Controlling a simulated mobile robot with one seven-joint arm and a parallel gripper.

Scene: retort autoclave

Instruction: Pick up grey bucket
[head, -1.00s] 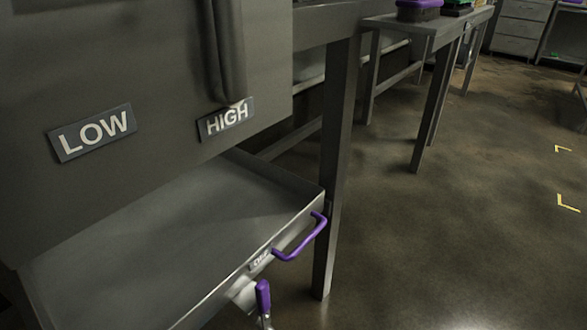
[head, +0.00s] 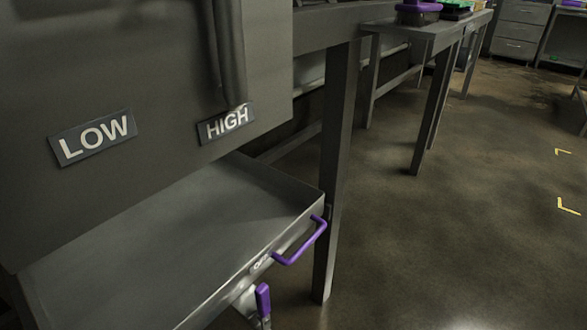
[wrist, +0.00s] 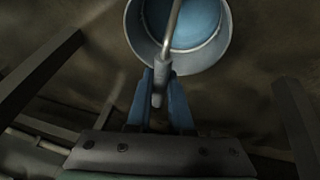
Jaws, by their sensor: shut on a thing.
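The grey bucket (wrist: 226,48) shows in the wrist view at the top, seen from above into its open mouth, with a bluish inside. Its thin bail handle (wrist: 170,38) crosses the mouth and ends in a thicker grip between my fingers. My gripper (wrist: 161,88) has blue fingers and is shut on this handle grip. The bucket hangs or sits just beyond the fingertips over brown floor; I cannot tell whether it touches the floor. Neither the bucket nor my gripper shows in the head view.
A grey cabinet with LOW and HIGH labels (head: 93,137) stands at left in the head view. Below it, a grey tray (head: 150,240) has a purple handle (head: 301,243). Grey tables (head: 425,28) stand behind it, one bearing a purple item (head: 418,8). Open floor (head: 480,200) lies to the right.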

